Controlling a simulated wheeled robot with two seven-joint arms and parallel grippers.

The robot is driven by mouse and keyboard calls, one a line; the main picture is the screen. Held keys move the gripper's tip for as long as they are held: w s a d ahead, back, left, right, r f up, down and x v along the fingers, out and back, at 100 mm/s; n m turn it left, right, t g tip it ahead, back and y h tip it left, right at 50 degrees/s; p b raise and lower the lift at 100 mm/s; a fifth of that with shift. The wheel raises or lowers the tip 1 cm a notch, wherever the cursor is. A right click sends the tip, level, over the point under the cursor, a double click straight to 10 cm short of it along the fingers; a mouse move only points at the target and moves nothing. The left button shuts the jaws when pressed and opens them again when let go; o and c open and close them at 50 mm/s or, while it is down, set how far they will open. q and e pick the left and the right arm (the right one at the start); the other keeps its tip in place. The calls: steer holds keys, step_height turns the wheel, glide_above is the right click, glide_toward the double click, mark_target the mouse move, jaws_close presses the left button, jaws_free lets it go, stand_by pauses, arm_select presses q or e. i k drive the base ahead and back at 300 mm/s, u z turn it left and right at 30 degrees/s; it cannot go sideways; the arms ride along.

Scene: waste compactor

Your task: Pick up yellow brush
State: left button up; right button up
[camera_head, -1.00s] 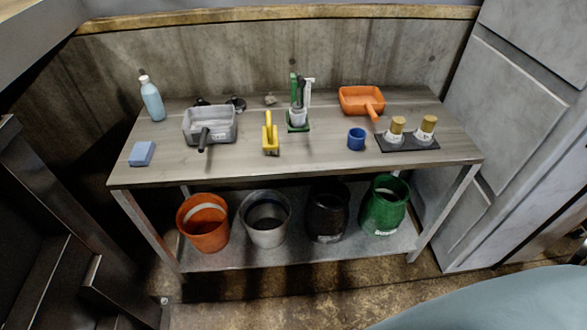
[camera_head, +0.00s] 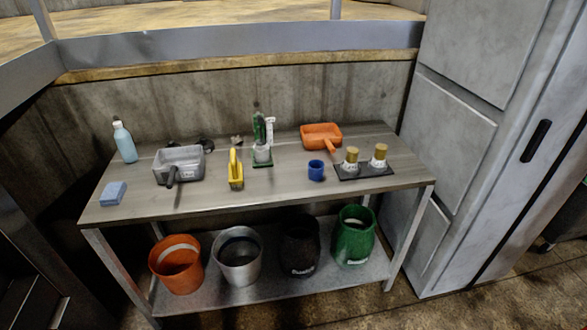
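The yellow brush (camera_head: 236,172) lies on the grey wooden tabletop (camera_head: 275,191), left of the middle and close to the front half. Its raised handle points away from me, and its thicker end faces the table's front edge. Nothing touches it. Neither of my grippers is in view.
A grey dustpan (camera_head: 180,164) lies left of the brush, and a green brush holder (camera_head: 262,152) stands right of it. A blue cup (camera_head: 316,170), orange dustpan (camera_head: 321,137) and black tray (camera_head: 362,172) are further right. Several buckets, including an orange one (camera_head: 177,265), stand below.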

mark_target(235, 168)
steer(key=z, duration=0.25)
steer(key=i, duration=0.95)
steer(key=u, duration=0.05)
